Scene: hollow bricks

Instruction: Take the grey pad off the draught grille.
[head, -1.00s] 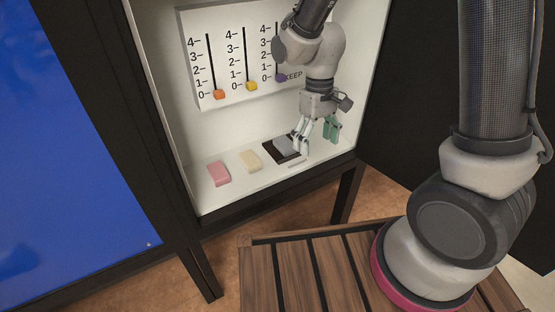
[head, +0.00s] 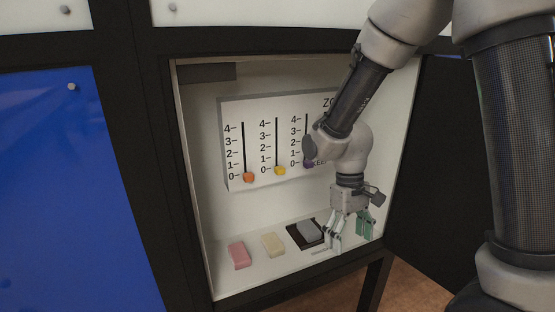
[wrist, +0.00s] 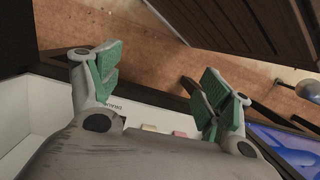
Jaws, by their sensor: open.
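The grey pad (head: 309,229) lies on the dark draught grille (head: 296,236) on the floor of the white cabinet, in the head view. The grille shows as a black square around and under the pad. My gripper (head: 350,240) is open with green finger pads, just right of the pad and apart from it as far as I can tell. One finger stands close to the grille's right edge. In the wrist view my gripper (wrist: 158,90) has its fingers wide apart with nothing between them. The grey pad cannot be made out there.
A pink block (head: 239,256) and a cream block (head: 272,244) lie left of the grille. A slider panel (head: 262,130) with orange, yellow and purple knobs is on the back wall. A dark frame surrounds the opening, and a dark door (head: 440,190) stands at right.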

